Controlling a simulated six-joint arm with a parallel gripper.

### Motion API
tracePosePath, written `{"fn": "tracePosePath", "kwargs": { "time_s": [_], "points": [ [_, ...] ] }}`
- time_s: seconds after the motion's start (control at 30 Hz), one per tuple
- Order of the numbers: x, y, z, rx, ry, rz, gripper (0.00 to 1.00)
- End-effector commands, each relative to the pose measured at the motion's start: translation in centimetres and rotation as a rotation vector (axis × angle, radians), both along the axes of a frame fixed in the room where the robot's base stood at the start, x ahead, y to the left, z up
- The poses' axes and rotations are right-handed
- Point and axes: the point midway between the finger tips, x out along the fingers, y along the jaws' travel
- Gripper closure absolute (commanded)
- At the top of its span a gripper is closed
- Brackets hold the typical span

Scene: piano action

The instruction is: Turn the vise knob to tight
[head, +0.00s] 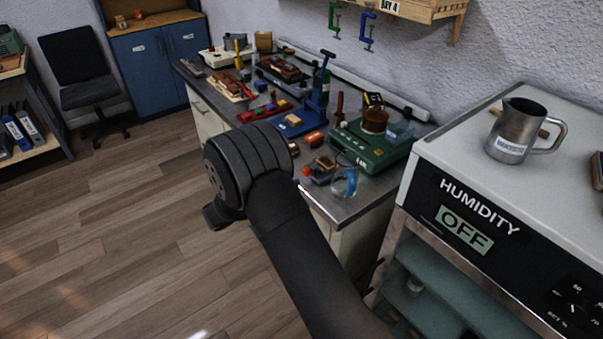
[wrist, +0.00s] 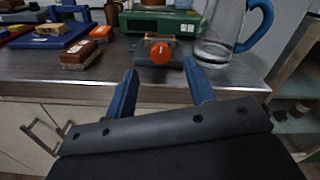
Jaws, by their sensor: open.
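The vise with its round orange-red knob (wrist: 160,53) sits at the front edge of the bench in the wrist view, its knob facing me. A short pale mark on the knob points about upward. In the head view my arm is seen but the fingers are hidden.
A clear glass jug (wrist: 222,35) with a blue handle stands just right of the vise. A green device (wrist: 165,22) is behind it. A brown block (wrist: 80,54) and a blue tray (wrist: 45,40) lie left. The humidity cabinet (head: 480,215) stands right of the bench.

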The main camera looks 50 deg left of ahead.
Motion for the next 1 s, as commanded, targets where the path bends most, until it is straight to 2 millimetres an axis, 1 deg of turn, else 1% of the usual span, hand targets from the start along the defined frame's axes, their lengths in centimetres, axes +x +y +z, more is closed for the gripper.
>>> {"fn": "tracePosePath", "kwargs": {
  "time_s": [0.03,0.1,0.2,0.3,0.5,0.7,0.73,0.93,0.97,1.0],
  "points": [
    [1.2,-0.1,0.0,0.0,0.0,-0.003,0.51],
    [2.5,-0.1,0.0,0.0,0.0,-0.002,0.51],
    [4.0,0.0,0.0,0.0,0.0,-0.001,0.51],
    [5.1,0.0,0.0,0.0,0.001,-0.001,0.51],
    [5.9,0.0,0.0,0.0,-0.001,0.001,0.51],
    [5.9,0.0,0.0,0.0,0.0,0.001,0.51],
    [5.9,0.0,0.0,0.0,0.0,0.001,0.53],
    [5.9,0.0,0.0,0.0,0.0,0.001,0.92],
    [5.9,0.0,0.0,0.0,0.0,0.001,0.95],
    [5.9,0.0,0.0,0.0,0.0,0.001,0.95]
  ]
}}
